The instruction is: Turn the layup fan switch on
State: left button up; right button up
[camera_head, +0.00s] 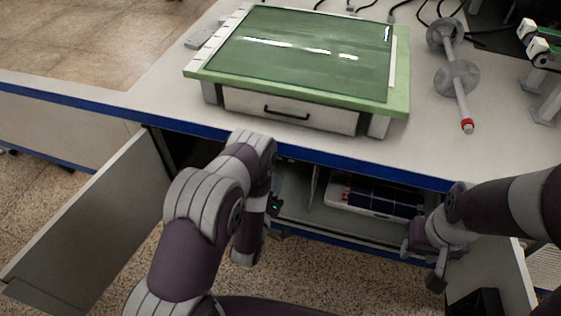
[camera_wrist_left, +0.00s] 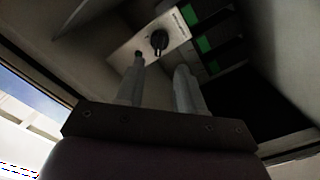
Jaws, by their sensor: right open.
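The fan switch is a black rotary knob (camera_wrist_left: 159,42) on a pale metal plate (camera_wrist_left: 180,24) inside the dark cabinet, seen in the left wrist view. My left gripper (camera_wrist_left: 161,64) is open, with its two fingers pointing at the plate. The knob appears just beyond and between the fingertips; the left fingertip overlaps the plate's lower edge. I cannot tell whether either finger touches it. My right gripper (camera_head: 432,262) is open and empty at the cabinet's right side.
The cabinet's left door (camera_head: 95,225) and right door (camera_head: 500,280) stand open. A white tray with dark panels (camera_head: 375,198) lies inside. Above, the table (camera_head: 440,150) bears a green-topped box (camera_head: 300,55) and a grey rod (camera_head: 455,75). Green blocks (camera_wrist_left: 204,43) sit beside the plate.

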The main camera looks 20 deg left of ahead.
aim_at(282, 158)
pick_arm(q)
jog(key=w+b, duration=0.1)
jog(key=w, duration=0.1)
jog(key=w+b, duration=0.1)
jog(key=w, duration=0.2)
jog(key=w+b, duration=0.1)
jog(key=w, duration=0.2)
jog(key=shift+w+d, duration=0.1)
jog(key=shift+d, duration=0.15)
jog(key=c, duration=0.7)
